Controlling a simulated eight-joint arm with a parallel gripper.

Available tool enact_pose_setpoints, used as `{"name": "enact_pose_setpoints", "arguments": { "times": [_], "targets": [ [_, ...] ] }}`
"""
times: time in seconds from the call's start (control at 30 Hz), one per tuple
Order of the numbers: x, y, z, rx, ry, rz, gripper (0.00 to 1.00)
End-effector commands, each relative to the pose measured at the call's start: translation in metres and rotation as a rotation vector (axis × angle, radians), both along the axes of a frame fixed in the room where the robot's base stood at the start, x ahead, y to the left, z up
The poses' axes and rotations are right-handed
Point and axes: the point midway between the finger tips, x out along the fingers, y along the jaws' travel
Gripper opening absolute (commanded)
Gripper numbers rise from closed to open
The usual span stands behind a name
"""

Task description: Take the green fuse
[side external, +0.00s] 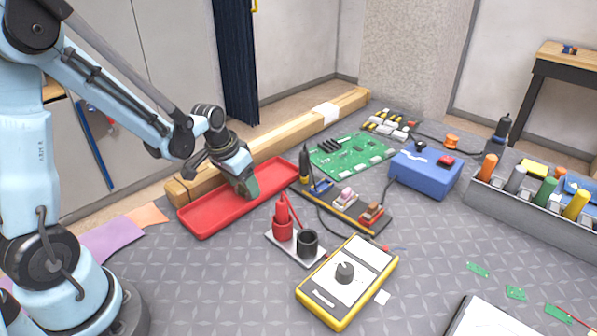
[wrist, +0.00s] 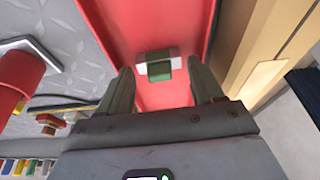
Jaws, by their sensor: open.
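The fingers are apart and nothing is held. In the side view my gripper (side external: 246,190) points down over the middle of the tray, low and close to its floor. The fuse is hidden behind the gripper there. I cannot tell how much height is left between fingertips and fuse.
A wooden beam (side external: 330,114) runs along the tray's back edge. A red and black cup holder (side external: 296,248) stands right of the tray. Beyond are a tool rack (side external: 345,214), green circuit board (side external: 350,152) and blue box (side external: 425,175). A yellow multimeter (side external: 348,282) lies in front.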

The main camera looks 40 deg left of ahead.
Motion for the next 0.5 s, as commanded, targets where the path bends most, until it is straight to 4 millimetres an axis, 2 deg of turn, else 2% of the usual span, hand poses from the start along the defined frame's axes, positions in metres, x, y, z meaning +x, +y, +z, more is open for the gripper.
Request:
{"name": "enact_pose_setpoints", "arguments": {
  "times": [0.13,0.4,0.5],
  "targets": [
    [0.0023,0.0000,-0.0077,0.000,0.000,0.000,0.66],
    [0.0024,0.0001,-0.0088,0.000,0.000,0.000,0.66],
    [0.0024,0.0001,-0.0087,0.000,0.000,0.000,0.52]
  ]
}}
